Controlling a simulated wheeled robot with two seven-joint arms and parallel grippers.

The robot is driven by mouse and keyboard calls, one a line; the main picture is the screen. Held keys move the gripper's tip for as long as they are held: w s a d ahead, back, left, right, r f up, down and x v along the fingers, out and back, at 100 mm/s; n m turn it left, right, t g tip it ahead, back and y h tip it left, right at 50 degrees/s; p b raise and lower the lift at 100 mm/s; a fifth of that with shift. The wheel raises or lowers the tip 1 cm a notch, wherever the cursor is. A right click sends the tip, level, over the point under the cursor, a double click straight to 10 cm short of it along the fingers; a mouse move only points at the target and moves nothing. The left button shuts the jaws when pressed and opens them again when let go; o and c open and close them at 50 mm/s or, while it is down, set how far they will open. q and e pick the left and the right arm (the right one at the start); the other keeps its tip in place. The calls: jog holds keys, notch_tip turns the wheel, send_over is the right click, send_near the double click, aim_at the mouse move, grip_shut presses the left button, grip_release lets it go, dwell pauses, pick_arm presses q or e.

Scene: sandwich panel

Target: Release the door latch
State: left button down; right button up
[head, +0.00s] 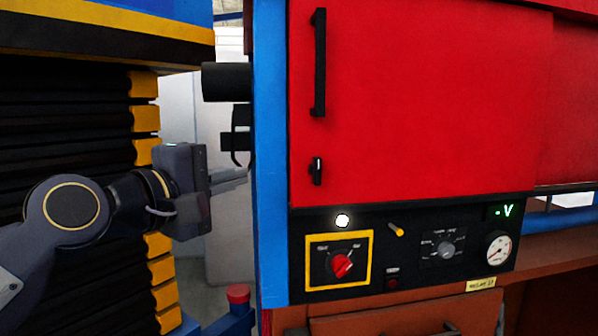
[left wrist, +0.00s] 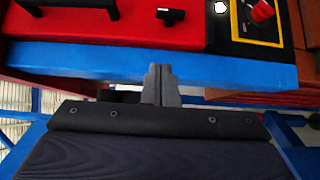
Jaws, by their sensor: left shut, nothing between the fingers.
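The red door (head: 430,100) fills the upper right of the head view and is closed. A black vertical handle (head: 319,62) runs along its left edge. Below the handle sits a small black latch (head: 317,171), which also shows in the left wrist view (left wrist: 170,16). My left gripper (head: 243,178) is shut and empty, left of the blue post (head: 271,180) and apart from the latch. In the left wrist view its fingertips (left wrist: 160,72) are together, in front of the blue post. My right gripper is in neither view.
Under the door, a black control panel (head: 480,280) carries a red rotary switch (head: 342,265) in a yellow frame, a lit white lamp (head: 342,221), a yellow-tipped lever (head: 396,230) and a gauge (head: 497,250). Black bellows (head: 70,130) with yellow edges stand at left.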

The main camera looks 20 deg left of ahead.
pick_arm(q)
jog(key=p, duration=0.3)
send_near(312, 163)
jog(key=w+a, duration=0.2)
jog(key=d, duration=0.1)
jog(key=w+d+p, duration=0.2)
jog(key=shift+r, duration=0.3)
jog(key=shift+w+d+f, duration=0.15)
jog(key=shift+d+f, duration=0.05)
jog(key=shift+d, duration=0.2)
